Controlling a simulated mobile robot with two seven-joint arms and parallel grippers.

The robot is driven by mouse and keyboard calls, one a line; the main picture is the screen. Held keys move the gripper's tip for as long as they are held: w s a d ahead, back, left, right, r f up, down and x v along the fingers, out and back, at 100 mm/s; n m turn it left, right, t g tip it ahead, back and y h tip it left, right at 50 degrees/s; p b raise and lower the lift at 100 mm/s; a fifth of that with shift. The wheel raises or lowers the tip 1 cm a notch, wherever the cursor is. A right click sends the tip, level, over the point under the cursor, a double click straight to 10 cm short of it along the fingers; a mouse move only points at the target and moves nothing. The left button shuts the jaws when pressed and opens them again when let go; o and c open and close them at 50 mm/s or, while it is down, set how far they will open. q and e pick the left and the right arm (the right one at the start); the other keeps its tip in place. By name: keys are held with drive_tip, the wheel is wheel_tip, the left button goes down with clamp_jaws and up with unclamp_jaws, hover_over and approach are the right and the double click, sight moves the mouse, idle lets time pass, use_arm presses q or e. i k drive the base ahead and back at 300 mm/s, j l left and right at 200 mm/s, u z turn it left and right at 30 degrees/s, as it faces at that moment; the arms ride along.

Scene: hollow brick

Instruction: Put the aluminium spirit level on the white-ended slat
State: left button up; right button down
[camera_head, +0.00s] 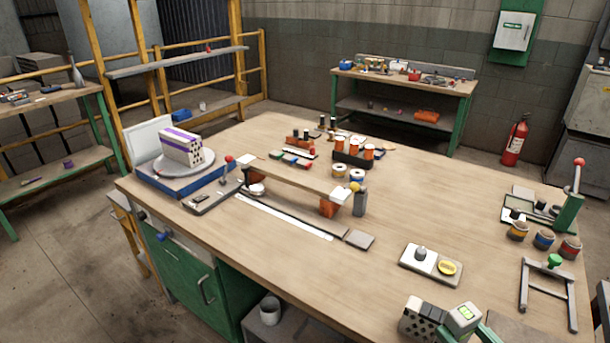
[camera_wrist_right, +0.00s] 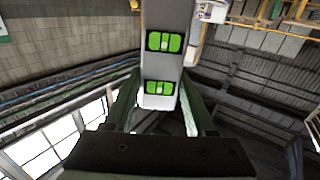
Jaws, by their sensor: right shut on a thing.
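The aluminium spirit level (camera_wrist_right: 163,65) is a pale grey bar with green vials, standing between the two green fingers of my right gripper (camera_wrist_right: 160,112) in the wrist view. My right gripper is shut on it. In the head view, the level (camera_head: 463,316) and my right gripper (camera_head: 482,330) show partly at the bottom edge, near the table's front right. The white-ended slat (camera_head: 298,178) is a tan plank resting across orange supports at the table's middle left, well apart from the level. Its top looks bare. My left gripper is not in view.
A striped brick (camera_head: 181,147) sits on a round plate over a blue base at left. A grey post with a yellow ball (camera_head: 358,200) stands by the slat's right end. A tray with a yellow disc (camera_head: 431,265) lies between slat and level. Pots (camera_head: 543,240) stand at right.

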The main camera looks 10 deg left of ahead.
sight(272, 168)
drive_tip(key=i+u, duration=0.1)
drive_tip(key=u, duration=0.25)
drive_tip(key=i+j+u, duration=0.1)
drive_tip(key=u, duration=0.25)
drive_tip(key=i+u, duration=0.1)
drive_tip(key=u, duration=0.25)
drive_tip(key=i+l, duration=0.1)
drive_tip(key=i, duration=0.4)
drive_tip(key=i+l, duration=0.1)
drive_tip(key=i, duration=0.4)
